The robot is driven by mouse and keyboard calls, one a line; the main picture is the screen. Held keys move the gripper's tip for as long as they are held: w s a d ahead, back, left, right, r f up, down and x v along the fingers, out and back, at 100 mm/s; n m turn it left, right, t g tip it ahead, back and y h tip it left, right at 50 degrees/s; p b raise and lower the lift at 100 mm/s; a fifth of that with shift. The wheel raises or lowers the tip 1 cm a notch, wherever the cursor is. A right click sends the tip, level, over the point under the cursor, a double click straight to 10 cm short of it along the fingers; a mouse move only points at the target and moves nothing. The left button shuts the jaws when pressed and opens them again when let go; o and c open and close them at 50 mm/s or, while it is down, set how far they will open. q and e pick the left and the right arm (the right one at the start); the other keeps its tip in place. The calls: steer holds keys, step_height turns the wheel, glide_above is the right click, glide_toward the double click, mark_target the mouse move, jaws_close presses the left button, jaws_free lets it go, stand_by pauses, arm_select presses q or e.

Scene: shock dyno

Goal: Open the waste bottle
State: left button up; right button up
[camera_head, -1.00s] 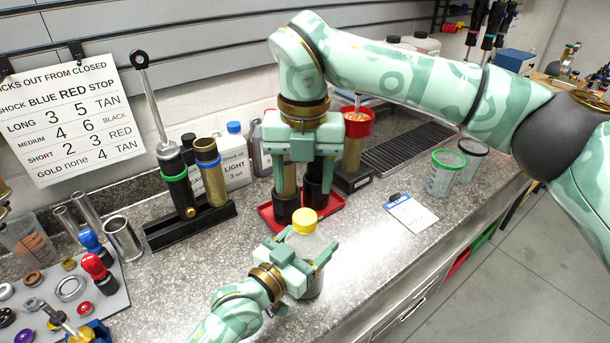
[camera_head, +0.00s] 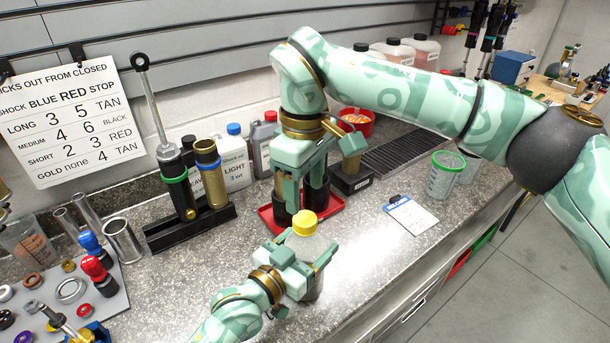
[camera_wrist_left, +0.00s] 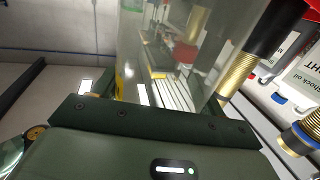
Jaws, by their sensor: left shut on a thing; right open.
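The waste bottle is a clear bottle with a yellow cap (camera_head: 305,222), standing near the front of the counter. Its cap is on. My left gripper (camera_head: 301,272) is shut around the bottle's body below the cap. In the left wrist view the clear bottle wall (camera_wrist_left: 185,50) fills the space between the fingers. My right gripper (camera_head: 310,195) points down above and just behind the cap, over the red tray. It is open and does not touch the cap.
A red tray (camera_head: 334,207) with dark cylinders stands behind the bottle. A black stand (camera_head: 190,228) with shock parts is at left. The counter right of the bottle is clear.

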mark_target(305, 218)
step_height(305, 218, down, 6)
steer(key=shift+f, duration=0.1)
steer(key=c, duration=1)
steer(key=n, duration=0.6)
steer(key=shift+w+n, duration=0.1)
steer(key=shift+n, duration=0.2)
steer(key=n, duration=0.6)
steer(key=shift+n, duration=0.4)
steer(key=n, duration=0.9)
steer(key=shift+n, duration=0.3)
steer(key=n, duration=0.5)
steer(key=shift+n, duration=0.4)
steer(key=n, duration=1.2)
steer(key=shift+n, duration=0.3)
steer(key=n, duration=0.5)
steer(key=shift+r+n, duration=0.2)
steer(key=shift+n, duration=0.2)
steer(key=n, duration=0.7)
